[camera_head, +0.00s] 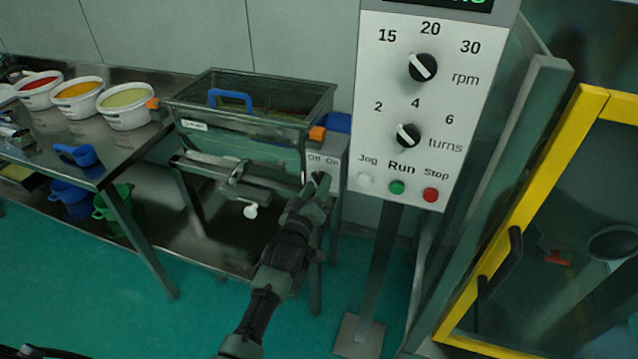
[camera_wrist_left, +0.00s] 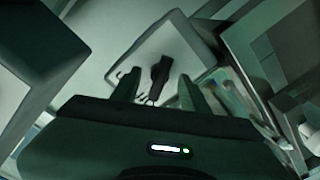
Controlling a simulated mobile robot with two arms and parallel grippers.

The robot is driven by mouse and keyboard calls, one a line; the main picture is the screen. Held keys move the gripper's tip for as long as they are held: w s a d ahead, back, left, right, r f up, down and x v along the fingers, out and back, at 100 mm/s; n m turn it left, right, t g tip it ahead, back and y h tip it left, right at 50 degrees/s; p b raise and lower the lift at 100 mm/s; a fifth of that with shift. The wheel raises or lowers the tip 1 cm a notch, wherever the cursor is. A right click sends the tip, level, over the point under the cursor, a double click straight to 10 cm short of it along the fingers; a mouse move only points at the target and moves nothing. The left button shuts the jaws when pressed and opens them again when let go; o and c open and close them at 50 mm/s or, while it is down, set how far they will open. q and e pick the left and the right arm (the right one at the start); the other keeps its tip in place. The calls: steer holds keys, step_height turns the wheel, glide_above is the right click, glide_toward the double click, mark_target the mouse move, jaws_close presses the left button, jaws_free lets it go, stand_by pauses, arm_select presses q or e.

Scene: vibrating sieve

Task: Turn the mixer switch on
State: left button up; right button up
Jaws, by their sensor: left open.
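The switch box (camera_head: 331,148) with "Off" and "On" labels is fixed at the right end of the glass-lidded machine (camera_head: 240,137). My left gripper (camera_head: 319,182) is open in front of the box and hides its lower part and the switch in the head view. In the left wrist view, the black switch knob (camera_wrist_left: 161,73) stands on a pale panel. The fingers of my left gripper (camera_wrist_left: 157,92) are apart, one on each side below the knob. I cannot tell whether they touch it. My right gripper is not in view.
A control panel (camera_head: 401,70) with knobs and coloured buttons stands close to the right. A yellow-framed door (camera_head: 541,185) is further right. A metal table (camera_head: 75,142) at left carries white tubs (camera_head: 126,113) and a blue scoop (camera_head: 80,156).

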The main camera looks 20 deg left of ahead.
arm_select(q)
steer(key=shift+w, duration=0.6)
jaws_close()
